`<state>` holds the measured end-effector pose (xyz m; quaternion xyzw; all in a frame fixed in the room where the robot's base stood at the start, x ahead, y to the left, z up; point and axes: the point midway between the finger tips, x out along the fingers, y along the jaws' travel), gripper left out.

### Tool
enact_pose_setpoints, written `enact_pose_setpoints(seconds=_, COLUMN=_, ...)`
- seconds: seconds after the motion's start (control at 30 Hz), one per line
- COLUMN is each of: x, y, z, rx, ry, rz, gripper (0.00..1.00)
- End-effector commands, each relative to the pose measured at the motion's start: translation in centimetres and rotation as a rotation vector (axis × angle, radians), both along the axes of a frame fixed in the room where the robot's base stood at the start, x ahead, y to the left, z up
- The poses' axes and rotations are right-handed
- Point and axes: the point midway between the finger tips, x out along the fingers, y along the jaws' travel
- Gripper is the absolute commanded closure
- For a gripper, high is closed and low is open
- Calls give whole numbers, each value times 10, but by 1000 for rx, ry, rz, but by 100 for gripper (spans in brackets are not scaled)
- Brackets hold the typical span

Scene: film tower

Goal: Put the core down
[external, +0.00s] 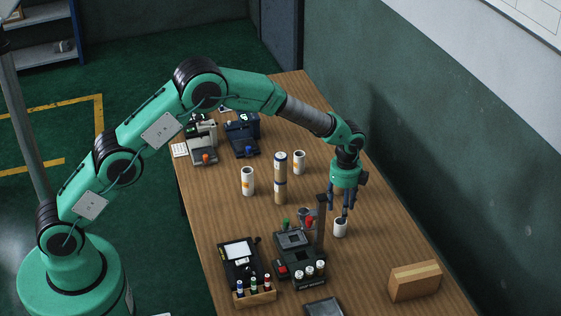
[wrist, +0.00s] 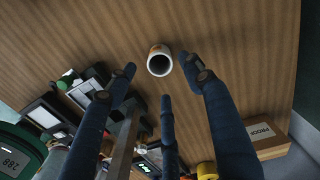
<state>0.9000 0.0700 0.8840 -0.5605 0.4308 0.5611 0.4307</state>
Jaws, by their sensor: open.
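A short white hollow core (external: 340,228) stands upright on the wooden table, right of the dark device. In the wrist view the core (wrist: 159,62) shows its dark open end and a brownish patch on its side. My gripper (external: 341,212) points down just above and around the top of the core. Its blue fingers are spread apart in the wrist view (wrist: 160,76), with a gap to the core's sides there. Whether any fingertip touches the core is hard to tell.
A tall stacked tower (external: 281,180) stands mid-table between two white cylinders (external: 247,182) (external: 299,162). A dark device with a post (external: 321,225) is close left of my gripper. A cardboard box (external: 414,281) sits at the front right.

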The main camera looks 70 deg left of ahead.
Motion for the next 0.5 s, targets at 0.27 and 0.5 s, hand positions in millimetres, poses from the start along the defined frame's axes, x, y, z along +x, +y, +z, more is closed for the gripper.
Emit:
enact_pose_setpoints(seconds=0.27, x=1, y=0, z=34, rx=0, ry=-1, rz=0, gripper=48)
enact_pose_setpoints(seconds=0.5, x=0, y=0, z=39, rx=0, ry=1, rz=0, gripper=48)
